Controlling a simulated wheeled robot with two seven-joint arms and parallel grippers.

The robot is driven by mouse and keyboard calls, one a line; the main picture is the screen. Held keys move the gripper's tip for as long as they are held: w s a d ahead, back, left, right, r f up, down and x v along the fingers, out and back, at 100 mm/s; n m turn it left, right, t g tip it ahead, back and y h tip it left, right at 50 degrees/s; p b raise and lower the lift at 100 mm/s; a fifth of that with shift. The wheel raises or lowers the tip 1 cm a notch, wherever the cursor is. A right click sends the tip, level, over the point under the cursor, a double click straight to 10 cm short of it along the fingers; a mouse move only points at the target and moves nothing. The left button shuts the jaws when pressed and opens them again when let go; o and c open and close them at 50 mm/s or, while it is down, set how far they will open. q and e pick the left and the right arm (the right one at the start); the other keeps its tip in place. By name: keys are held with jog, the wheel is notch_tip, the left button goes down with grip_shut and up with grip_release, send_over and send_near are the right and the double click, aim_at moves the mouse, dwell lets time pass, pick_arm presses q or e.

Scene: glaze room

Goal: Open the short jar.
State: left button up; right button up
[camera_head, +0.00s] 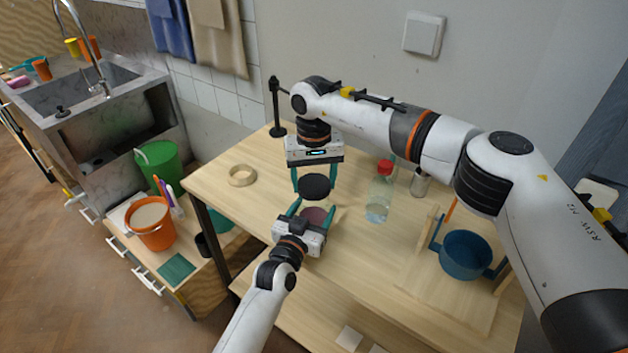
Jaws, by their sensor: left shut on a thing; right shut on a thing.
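The short jar (316,215) is a dull maroon, round body low on the wooden table. My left gripper (312,211), reaching in from the bottom, is shut on it with teal fingers on either side. A round black lid (314,187) is held above the jar by my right gripper (314,183), which points down and is shut on the lid's sides. The lid looks apart from the jar, with a narrow gap between them. The jar's lower part is hidden by the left gripper.
A clear bottle with a red cap (380,192) and a small glass jar (420,183) stand right of the lid. A blue pot (466,255) is farther right. A pale ring (242,175) lies left, near a black stand (277,125). The table between ring and jar is clear.

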aim_at(314, 184)
pick_arm(q)
jog(key=shift+f, duration=0.1)
pick_arm(e)
notch_tip(314, 184, up, 4)
jog(key=shift+f, duration=0.25)
pick_arm(q)
jog(key=o, duration=1.9)
jog(key=shift+o, duration=0.2)
